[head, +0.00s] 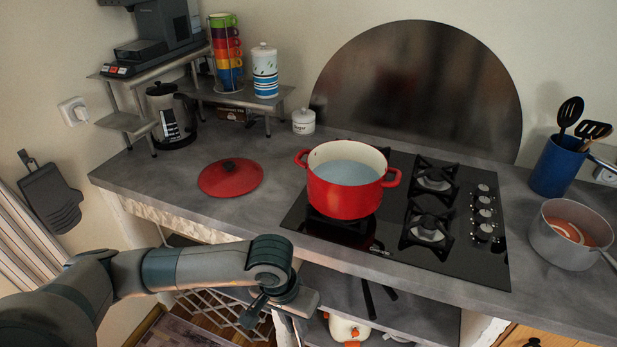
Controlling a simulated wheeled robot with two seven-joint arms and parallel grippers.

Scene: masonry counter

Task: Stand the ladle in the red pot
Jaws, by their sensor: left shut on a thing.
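The red pot (345,197) stands upright on the left part of the black cooktop, open at the top, with pale blue-grey inside. My left gripper (262,305) is low in front of the counter's front edge, below and to the left of the pot and apart from it. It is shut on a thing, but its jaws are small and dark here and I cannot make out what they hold. I cannot pick out the ladle with certainty. My right gripper is out of view.
A red lid (230,178) lies left of the pot. A blue crock (555,168) with black utensils and a grey saucepan (562,248) with orange contents stand at the right. A white jar (303,121) stands behind. The counter left of the cooktop is mostly clear.

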